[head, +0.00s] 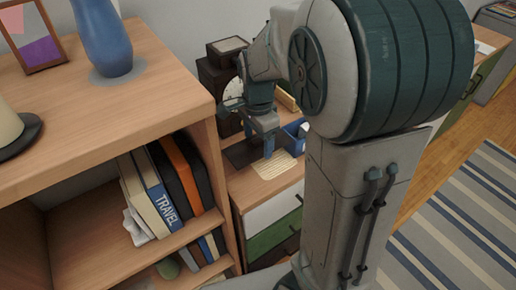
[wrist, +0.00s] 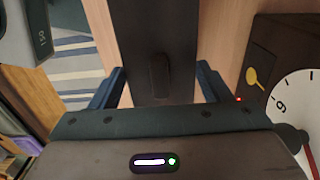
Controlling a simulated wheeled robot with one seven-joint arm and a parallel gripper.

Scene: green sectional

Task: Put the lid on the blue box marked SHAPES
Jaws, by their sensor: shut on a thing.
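My gripper (head: 268,146) is low over the desk beside the bookcase, its blue fingers pointing down. In the wrist view my gripper (wrist: 158,88) has its two fingers on either side of a dark flat panel with a raised bar handle, which looks like the lid (wrist: 146,35). The fingers are shut on this panel. In the head view a dark flat piece, probably the same lid (head: 241,153), shows left of the fingers. A blue box (head: 294,130) is just right of my gripper, partly hidden by my arm; no SHAPES marking is readable.
A dark clock (wrist: 300,105) with a white face stands close on the right in the wrist view. A pale lined sheet (head: 273,166) lies on the desk front. The wooden bookcase (head: 110,110) with a blue vase (head: 104,40) borders the desk's left.

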